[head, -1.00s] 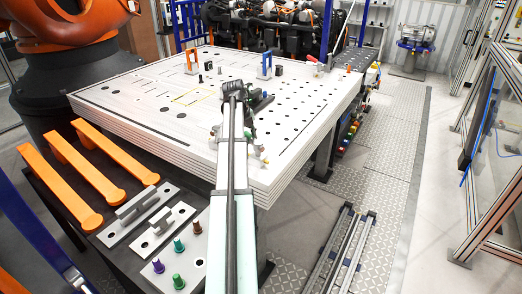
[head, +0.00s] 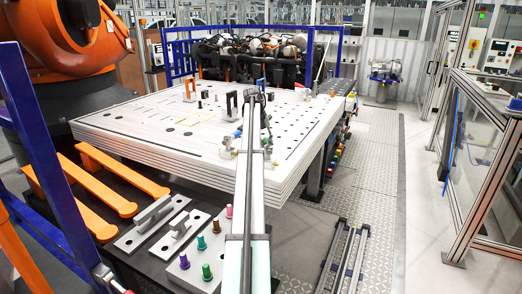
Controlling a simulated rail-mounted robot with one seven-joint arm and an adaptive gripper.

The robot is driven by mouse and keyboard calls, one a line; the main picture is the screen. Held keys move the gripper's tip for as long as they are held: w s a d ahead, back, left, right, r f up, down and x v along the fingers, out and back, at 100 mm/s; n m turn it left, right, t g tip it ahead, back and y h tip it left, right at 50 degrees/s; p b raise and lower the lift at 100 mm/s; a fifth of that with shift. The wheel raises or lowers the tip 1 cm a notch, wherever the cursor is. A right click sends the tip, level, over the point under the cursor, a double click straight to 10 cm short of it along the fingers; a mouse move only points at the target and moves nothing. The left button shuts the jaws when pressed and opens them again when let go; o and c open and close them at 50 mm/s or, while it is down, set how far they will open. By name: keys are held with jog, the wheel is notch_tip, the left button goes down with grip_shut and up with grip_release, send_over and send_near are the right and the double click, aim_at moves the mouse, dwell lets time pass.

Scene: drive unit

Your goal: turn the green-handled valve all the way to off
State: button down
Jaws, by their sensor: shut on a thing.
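My gripper (head: 266,137) hangs down from the end of my arm over the near right part of the white table. It is small and partly hidden behind my arm. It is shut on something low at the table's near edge. A small patch of green shows at the fingers, which fits the green-handled valve, but the valve's body and the handle's angle cannot be made out. A small grey fitting (head: 227,148) with a blue part stands just left of my arm.
The white perforated table (head: 150,130) carries small brackets and dark pegs. Orange bars (head: 108,185), metal plates and coloured pegs (head: 207,272) lie on a lower dark bench at the left. A blue post (head: 45,150) stands at the left. The floor (head: 385,190) at the right is mostly clear.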

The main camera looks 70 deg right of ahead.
jog(key=shift+s, duration=0.15)
dwell(0.3)
jog(key=c, duration=0.8)
grip_release()
jog(key=v, duration=1.2)
jog(key=shift+d, duration=0.1)
